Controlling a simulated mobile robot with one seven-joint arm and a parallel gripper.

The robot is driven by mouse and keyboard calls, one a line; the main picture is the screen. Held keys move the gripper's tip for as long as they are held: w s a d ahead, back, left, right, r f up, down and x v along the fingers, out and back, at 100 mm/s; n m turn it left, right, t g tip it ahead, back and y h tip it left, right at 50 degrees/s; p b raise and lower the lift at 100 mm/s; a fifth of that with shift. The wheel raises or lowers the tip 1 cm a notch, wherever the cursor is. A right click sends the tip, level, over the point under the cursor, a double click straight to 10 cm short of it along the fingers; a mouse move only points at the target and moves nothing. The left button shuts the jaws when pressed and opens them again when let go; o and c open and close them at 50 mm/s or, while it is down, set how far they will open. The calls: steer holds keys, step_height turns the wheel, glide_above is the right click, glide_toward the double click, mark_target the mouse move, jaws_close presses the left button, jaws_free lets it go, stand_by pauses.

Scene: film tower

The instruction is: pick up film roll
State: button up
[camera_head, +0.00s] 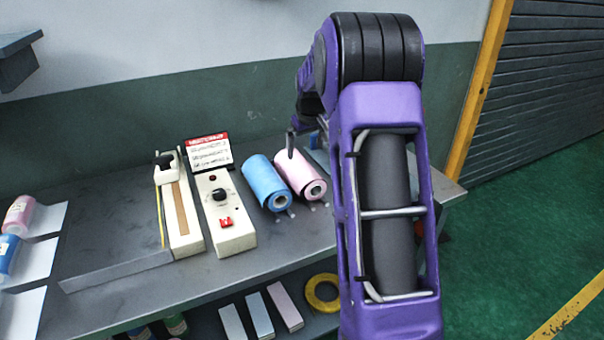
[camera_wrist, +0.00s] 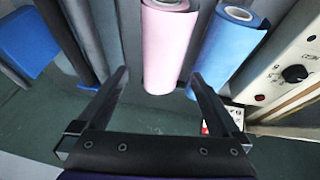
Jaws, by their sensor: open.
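A pink film roll (camera_head: 300,175) and a blue film roll (camera_head: 267,182) lie side by side on the grey bench, right of a cream control box. In the wrist view the pink roll (camera_wrist: 169,45) is at upper centre and the blue roll (camera_wrist: 227,45) is right of it. My gripper (camera_wrist: 158,80) is open and empty. Its fingertips point toward the pink roll, with one finger on each side of the roll's lower end in the picture. I cannot tell the height above it. In the head view my purple arm hides most of the gripper; one dark finger shows beside the pink roll.
The cream control box (camera_head: 222,208) with a black knob and a cream sealer (camera_head: 179,205) stand left of the rolls. A red and white sign (camera_head: 208,152) stands behind. Bottles stand on the far left. A yellow tape ring (camera_head: 323,293) lies on the lower shelf. The bench's front left is bare.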

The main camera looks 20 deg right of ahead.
mark_target(302, 173)
steer(key=x, duration=1.4)
steer(key=shift+w+a, duration=0.1)
steer(key=shift+w, duration=0.05)
jaws_close()
steer(key=shift+r, duration=0.1)
